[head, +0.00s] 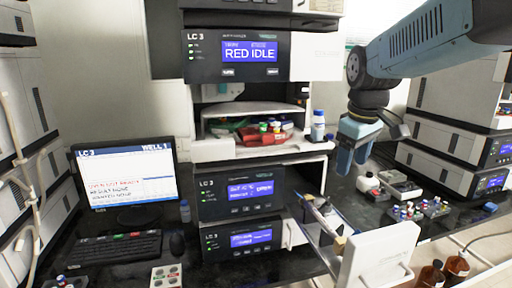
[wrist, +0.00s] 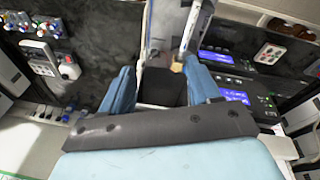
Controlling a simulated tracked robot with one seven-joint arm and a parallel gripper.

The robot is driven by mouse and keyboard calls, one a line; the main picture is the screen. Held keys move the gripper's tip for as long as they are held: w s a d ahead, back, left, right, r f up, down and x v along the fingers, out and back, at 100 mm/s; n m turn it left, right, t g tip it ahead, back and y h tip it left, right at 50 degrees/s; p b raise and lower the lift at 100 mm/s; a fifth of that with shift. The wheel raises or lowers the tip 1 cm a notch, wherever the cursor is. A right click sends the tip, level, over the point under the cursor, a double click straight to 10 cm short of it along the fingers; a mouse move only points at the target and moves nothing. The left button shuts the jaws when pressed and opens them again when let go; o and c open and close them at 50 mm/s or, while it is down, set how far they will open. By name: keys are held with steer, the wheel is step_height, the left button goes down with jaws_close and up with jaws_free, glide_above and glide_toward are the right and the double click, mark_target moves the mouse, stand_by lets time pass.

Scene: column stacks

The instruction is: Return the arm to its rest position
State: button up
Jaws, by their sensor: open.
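My blue arm comes in from the upper right of the head view. My gripper (head: 350,158) hangs from it, pointing down, to the right of the LC 3 stack (head: 236,190). It is above the pulled-out drawer (head: 376,255). In the wrist view the two blue fingers of my gripper (wrist: 160,88) stand apart, with the dark drawer inside (wrist: 160,92) showing between them. I see nothing held between the fingers. A tan-tipped piece (wrist: 178,66) shows near the right finger, on or near the drawer's edge.
A small bottle (head: 318,126) stands on the stack's ledge, left of my gripper. Vial racks (head: 418,210) and a white bottle (head: 368,182) stand on the bench at right. A monitor (head: 125,178) and keyboard (head: 116,248) are at left. Another stack (head: 440,165) stands at right.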

steer(key=s+d+f+m+t, duration=0.1)
steer(key=s+m, duration=0.5)
steer(key=s, duration=0.6)
steer(key=shift+s+f+m+t, duration=0.15)
steer(key=shift+f+m+t, duration=0.25)
steer(key=shift+f+t, duration=0.55)
steer(key=shift+r, duration=0.15)
